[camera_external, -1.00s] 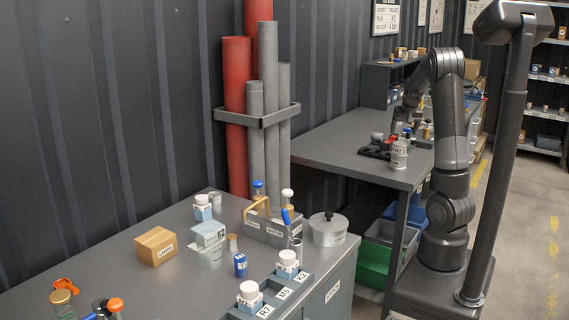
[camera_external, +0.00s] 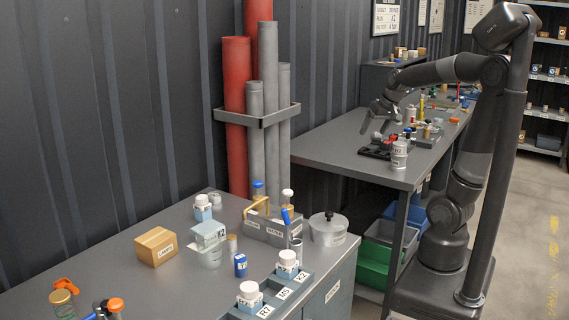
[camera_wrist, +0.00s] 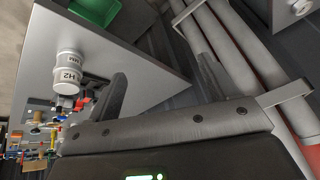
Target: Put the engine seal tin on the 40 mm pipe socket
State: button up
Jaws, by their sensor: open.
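My gripper (camera_external: 375,126) is open and empty above the left part of the far grey bench. In the wrist view its two fingers (camera_wrist: 163,78) stand wide apart with nothing between them. A stack of two white cylindrical pieces (camera_external: 399,154) stands upright on the bench near its front edge. It also shows in the wrist view (camera_wrist: 67,73), left of the fingers, where one label reads "H2" and the other ends in "MM". I cannot tell from the labels whether these are the engine seal tin and the 40 mm pipe socket.
A black tray (camera_external: 376,151) with small parts lies beside the stack. A grey holder (camera_external: 428,133) with upright items stands behind. Grey and red pipes in a wall bracket (camera_external: 258,115) rise left of the bench. The bench's left area (camera_external: 335,140) is clear.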

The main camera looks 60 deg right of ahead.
jog(key=s+a+f+n, duration=0.1)
jog(key=s+a+n, duration=0.2)
jog(key=a, duration=0.7)
jog(key=s+a+n+y, duration=0.1)
jog(key=s+a+n, duration=0.1)
jog(key=s+a, duration=0.5)
jog(key=a, duration=0.3)
jog(key=shift+s+f+n+t, duration=0.15)
jog(key=shift+f+n+t, duration=0.25)
